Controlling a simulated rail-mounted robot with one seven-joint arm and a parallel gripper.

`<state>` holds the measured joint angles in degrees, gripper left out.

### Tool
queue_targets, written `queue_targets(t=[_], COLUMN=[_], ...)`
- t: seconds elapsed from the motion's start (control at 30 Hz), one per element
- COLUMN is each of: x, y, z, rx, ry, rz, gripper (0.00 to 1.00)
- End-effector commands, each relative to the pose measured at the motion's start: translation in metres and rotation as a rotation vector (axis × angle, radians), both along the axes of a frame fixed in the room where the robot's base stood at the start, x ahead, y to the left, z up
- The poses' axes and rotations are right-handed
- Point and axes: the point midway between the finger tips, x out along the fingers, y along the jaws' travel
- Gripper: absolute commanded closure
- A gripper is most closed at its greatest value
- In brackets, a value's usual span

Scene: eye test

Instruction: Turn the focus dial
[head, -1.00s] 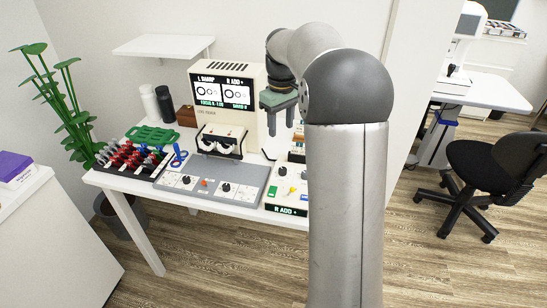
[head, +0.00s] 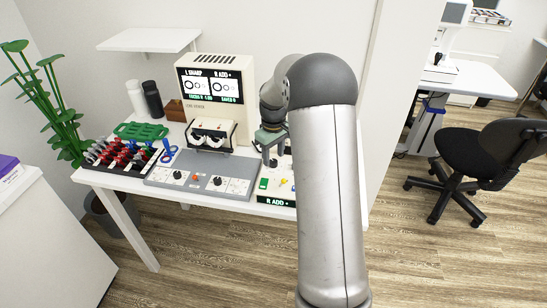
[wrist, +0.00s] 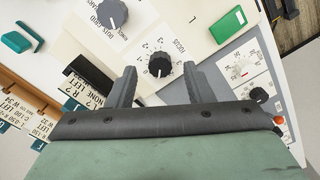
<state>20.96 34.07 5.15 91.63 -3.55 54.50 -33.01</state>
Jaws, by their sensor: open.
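The focus dial (wrist: 159,67) is a small black round knob with a printed scale and the word FOCUS beside it on a white panel, seen in the wrist view. My gripper (wrist: 159,72) is open, with one finger on each side of the dial in the picture; I cannot tell whether the fingers touch it. In the head view my gripper (head: 270,154) points down over the right-hand white panel (head: 276,202), and I cannot make out the focus dial there. The screen (head: 211,86) behind reads L SHARP and R ADD +.
A larger grey knob (wrist: 112,13) and a green button (wrist: 227,24) sit near the dial. The grey control panel (head: 200,181) lies to the left. A white viewer (head: 211,130) stands behind it.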

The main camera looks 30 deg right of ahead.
Motion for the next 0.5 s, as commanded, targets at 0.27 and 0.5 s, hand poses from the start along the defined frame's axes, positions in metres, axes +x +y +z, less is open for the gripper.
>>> queue_targets(t=[0.27, 0.5], x=[0.000, 0.000], y=[0.000, 0.000], z=[-0.019, -0.019], rx=[0.000, 0.000], ry=[-0.001, -0.001], rz=[0.000, -0.001], gripper=[0.53, 0.56])
